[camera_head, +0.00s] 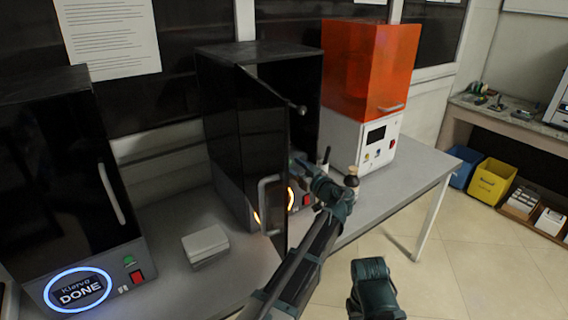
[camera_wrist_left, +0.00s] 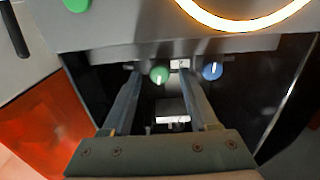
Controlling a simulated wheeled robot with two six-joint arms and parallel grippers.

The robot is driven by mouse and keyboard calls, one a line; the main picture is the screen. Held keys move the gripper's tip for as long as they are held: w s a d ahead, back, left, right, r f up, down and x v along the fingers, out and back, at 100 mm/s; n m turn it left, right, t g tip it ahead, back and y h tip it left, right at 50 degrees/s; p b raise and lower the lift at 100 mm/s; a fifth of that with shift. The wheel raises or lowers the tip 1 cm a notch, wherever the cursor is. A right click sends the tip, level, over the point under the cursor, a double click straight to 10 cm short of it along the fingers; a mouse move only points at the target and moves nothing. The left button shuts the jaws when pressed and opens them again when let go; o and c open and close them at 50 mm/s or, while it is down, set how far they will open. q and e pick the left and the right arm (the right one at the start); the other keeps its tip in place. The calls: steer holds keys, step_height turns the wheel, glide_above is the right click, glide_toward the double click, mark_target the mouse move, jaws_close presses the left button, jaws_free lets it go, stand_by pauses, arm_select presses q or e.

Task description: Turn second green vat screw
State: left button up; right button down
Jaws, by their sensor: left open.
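The green vat screw (camera_wrist_left: 159,75), a small round knob with a white mark, sits between my left fingertips in the left wrist view, with a gap to each finger. A small white label (camera_wrist_left: 179,64) is right of it, and a blue knob (camera_wrist_left: 212,71) lies beyond the right finger. My left gripper (camera_wrist_left: 159,88) is open. In the head view my left gripper (camera_head: 297,163) reaches into the open front of the middle black machine (camera_head: 215,130); the screw cannot be made out there. My right gripper (camera_head: 370,275) is low at the bottom, its fingers not clearly visible.
The machine's open door (camera_head: 264,150) stands left of my left arm. A lit orange ring (camera_wrist_left: 245,18) is near the fingers. A grey box (camera_head: 205,243) lies between.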

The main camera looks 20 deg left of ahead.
arm_select(q)
jaws_close()
stand_by(0.3)
